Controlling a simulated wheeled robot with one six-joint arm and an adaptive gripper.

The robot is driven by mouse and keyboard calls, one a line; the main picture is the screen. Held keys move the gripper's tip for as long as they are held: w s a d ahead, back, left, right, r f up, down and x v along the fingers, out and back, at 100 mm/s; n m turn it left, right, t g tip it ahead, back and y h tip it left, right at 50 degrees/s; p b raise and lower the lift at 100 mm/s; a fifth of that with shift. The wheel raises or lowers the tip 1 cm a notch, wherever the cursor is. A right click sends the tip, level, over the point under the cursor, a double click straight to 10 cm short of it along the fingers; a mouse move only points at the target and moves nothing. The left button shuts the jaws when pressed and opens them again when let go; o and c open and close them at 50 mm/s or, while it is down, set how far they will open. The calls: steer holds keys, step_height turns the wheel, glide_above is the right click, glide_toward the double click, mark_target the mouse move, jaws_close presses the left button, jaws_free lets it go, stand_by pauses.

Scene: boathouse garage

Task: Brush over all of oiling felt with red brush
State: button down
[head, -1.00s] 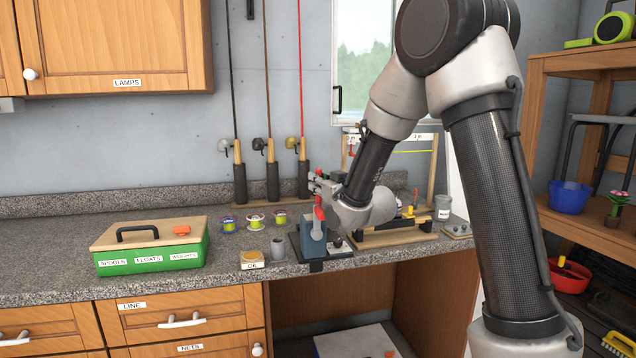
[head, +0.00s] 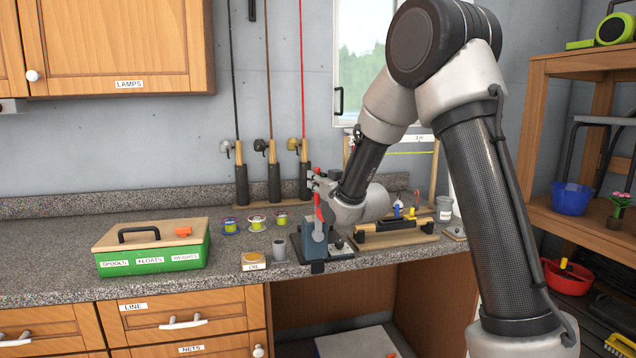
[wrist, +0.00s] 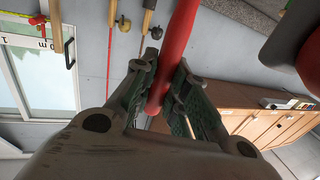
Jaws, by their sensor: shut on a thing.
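My gripper (head: 316,181) is above the front of the worktop, its fingers closed around a red handle, the red brush (head: 318,213). The wrist view shows the red brush (wrist: 178,50) between the two fingers (wrist: 162,88). In the head view it hangs roughly upright in front of or beside a blue block-like device (head: 313,243); I cannot tell whether they touch. Its bristles cannot be made out. The oiling felt (head: 253,258), a yellowish pad in a holder labelled OIL, lies left of the gripper, near the worktop edge.
Several small spools (head: 256,222) sit behind. A green box (head: 153,262) with a wooden lid is on the left. A wooden rack (head: 395,236) with blue and yellow handles is at right. Fishing rods stand against the wall.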

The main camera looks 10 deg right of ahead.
steer(key=shift+a, duration=1.3)
stand_by(5.4)
